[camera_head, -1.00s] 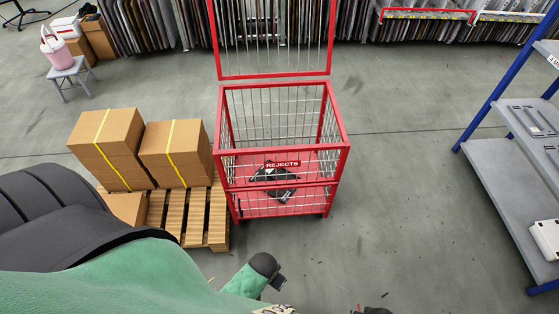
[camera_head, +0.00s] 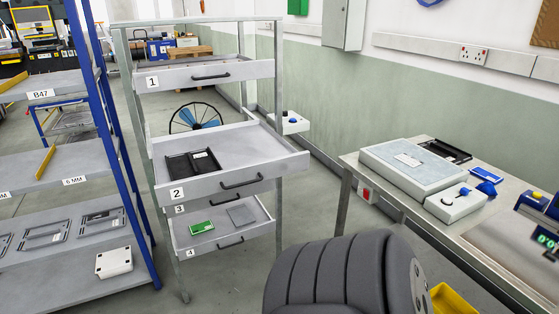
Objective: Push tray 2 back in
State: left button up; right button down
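Tray 2 (camera_head: 262,150) is a grey drawer in a metal rack (camera_head: 127,75), labelled 2 on its front, with a dark bar handle. It sticks out of the rack toward me. A black case-like item with a white label (camera_head: 192,163) lies in it on the left. Tray 1 (camera_head: 205,77) is above it. Tray 4 (camera_head: 180,243) is below, also sticking out, with a green board (camera_head: 201,228) and a grey plate in it. Neither of my grippers is in view.
A blue-posted shelf (camera_head: 60,165) stands close to the rack's left. A workbench (camera_head: 397,212) with several devices is on the right. A yellow bin (camera_head: 452,300) is low beside the bench. Some floor shows between rack and bench.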

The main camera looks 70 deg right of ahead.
aim_at(250, 152)
jog(key=z, duration=1.95)
